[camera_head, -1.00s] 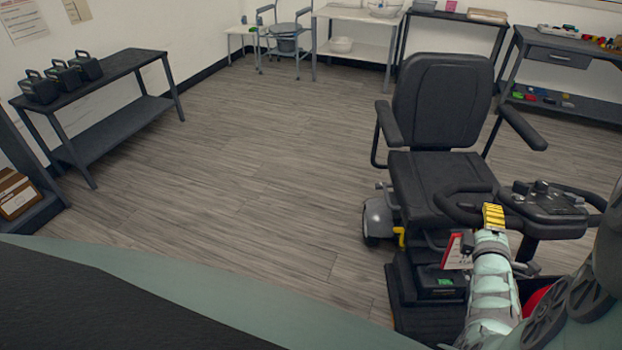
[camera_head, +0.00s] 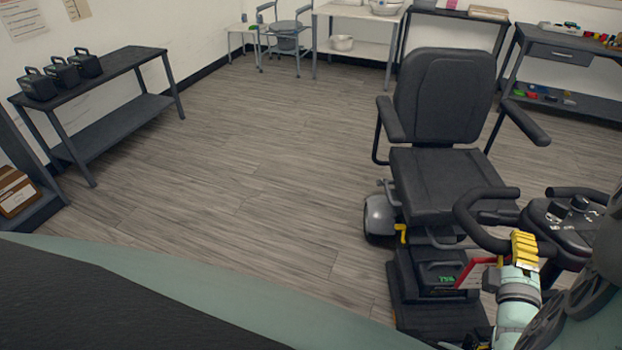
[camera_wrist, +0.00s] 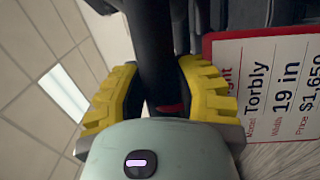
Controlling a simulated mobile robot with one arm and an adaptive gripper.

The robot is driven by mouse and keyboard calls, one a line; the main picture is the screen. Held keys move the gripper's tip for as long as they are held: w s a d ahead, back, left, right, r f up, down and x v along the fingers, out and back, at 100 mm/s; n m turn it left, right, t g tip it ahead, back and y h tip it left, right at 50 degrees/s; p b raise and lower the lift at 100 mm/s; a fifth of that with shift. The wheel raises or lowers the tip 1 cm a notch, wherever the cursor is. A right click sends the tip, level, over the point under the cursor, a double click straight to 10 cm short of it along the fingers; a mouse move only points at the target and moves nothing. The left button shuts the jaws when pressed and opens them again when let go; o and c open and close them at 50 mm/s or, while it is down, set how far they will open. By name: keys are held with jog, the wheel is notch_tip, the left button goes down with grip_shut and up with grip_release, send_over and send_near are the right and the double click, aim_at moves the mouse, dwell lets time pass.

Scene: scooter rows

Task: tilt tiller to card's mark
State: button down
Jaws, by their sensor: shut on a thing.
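The scooter's tiller (camera_head: 570,222) carries a black control head with looped handlebars and stands in front of the seat at the right. My gripper (camera_head: 524,243) is at the near end of the tiller's left handlebar loop, its yellow fingers showing. In the wrist view, the yellow fingers of my gripper (camera_wrist: 160,95) are shut on a black bar of the tiller (camera_wrist: 156,50), one on each side. The red-edged card (camera_wrist: 265,90) hangs right of the fingers and reads Torbly, 19 in and a price. No mark is visible on its shown part.
The scooter's black seat (camera_head: 443,175) and armrests stand just behind the tiller. A battery box (camera_head: 440,274) sits on the scooter's deck. A dark bench (camera_head: 100,95) with several black boxes is at the left. The floor between is clear.

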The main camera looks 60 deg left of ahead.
jog(key=shift+m+t+y, duration=0.3)
jog(key=shift+m+t, duration=0.1)
jog(key=shift+t, duration=0.3)
jog(key=s+d+b, duration=0.1)
jog(key=d, duration=0.1)
jog(key=s+d+b, duration=0.1)
jog(key=s+d, duration=0.2)
jog(key=d, duration=0.1)
jog(key=shift+s+d+f+b, duration=0.25)
jog(key=shift+d+f+b, duration=0.05)
jog(key=shift+d+b, duration=0.1)
jog(key=shift+a+r, duration=0.1)
jog(key=shift+r, duration=0.3)
jog(key=c, duration=1.1)
grip_release()
jog(key=o, duration=0.3)
jog(key=shift+s+d, duration=0.15)
jog(key=shift+d, duration=0.15)
jog(key=shift+o, duration=0.7)
jog(key=shift+a, duration=0.15)
